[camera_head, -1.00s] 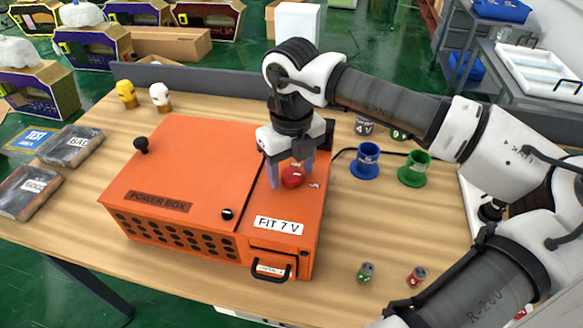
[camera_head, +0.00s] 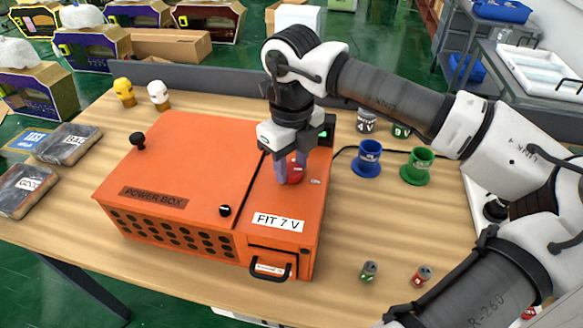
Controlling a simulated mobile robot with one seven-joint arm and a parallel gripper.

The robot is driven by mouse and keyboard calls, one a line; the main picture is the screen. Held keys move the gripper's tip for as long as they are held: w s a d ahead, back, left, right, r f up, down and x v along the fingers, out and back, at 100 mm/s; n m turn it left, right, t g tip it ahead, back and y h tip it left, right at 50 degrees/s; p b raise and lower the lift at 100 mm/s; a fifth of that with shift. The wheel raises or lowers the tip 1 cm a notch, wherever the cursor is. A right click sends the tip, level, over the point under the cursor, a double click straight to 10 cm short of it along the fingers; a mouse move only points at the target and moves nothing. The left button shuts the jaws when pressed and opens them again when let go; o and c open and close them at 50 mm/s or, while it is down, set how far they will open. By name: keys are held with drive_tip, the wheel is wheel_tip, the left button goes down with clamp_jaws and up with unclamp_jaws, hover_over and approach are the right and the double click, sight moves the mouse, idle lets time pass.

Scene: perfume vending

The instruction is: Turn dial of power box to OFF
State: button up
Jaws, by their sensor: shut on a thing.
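The orange power box (camera_head: 180,165) stands on the wooden table, with a "POWER BOX" label at its front left and a "FIT 7 V" label at its front right. A red dial (camera_head: 296,172) sits on the right part of its top. My gripper (camera_head: 292,178) points down over the dial and is shut on it, with fingers on either side. The fingers partly hide the dial, so I cannot read where it points. Small white marks show beside it. A small lit green screen (camera_head: 323,135) shows behind the gripper.
A blue cup (camera_head: 367,158) and a green cup (camera_head: 416,167) stand right of the box. Two small cans (camera_head: 369,271) stand at the front right. Black knobs (camera_head: 138,141) rise from the box top.

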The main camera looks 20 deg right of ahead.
sight(292, 169)
drive_tip(key=n+b, duration=0.3)
drive_tip(key=shift+f+n, duration=0.25)
drive_tip(key=shift+n, duration=0.05)
drive_tip(key=n+b, duration=0.2)
drive_tip(key=n, duration=0.2)
drive_tip(key=shift+r+n+b, duration=0.1)
drive_tip(key=shift+n+b, duration=0.2)
drive_tip(key=shift+b, duration=0.05)
drive_tip(key=n+b, duration=0.1)
drive_tip(key=n, duration=0.2)
drive_tip(key=shift+n, duration=0.3)
drive_tip(key=shift+r+n+b, duration=0.15)
drive_tip(key=shift+n+b, duration=0.65)
drive_tip(key=shift+n, duration=1)
drive_tip(key=o, duration=1)
drive_tip(key=shift+r, duration=0.1)
wheel_tip(292, 169, up, 14)
drive_tip(key=p, duration=1.1)
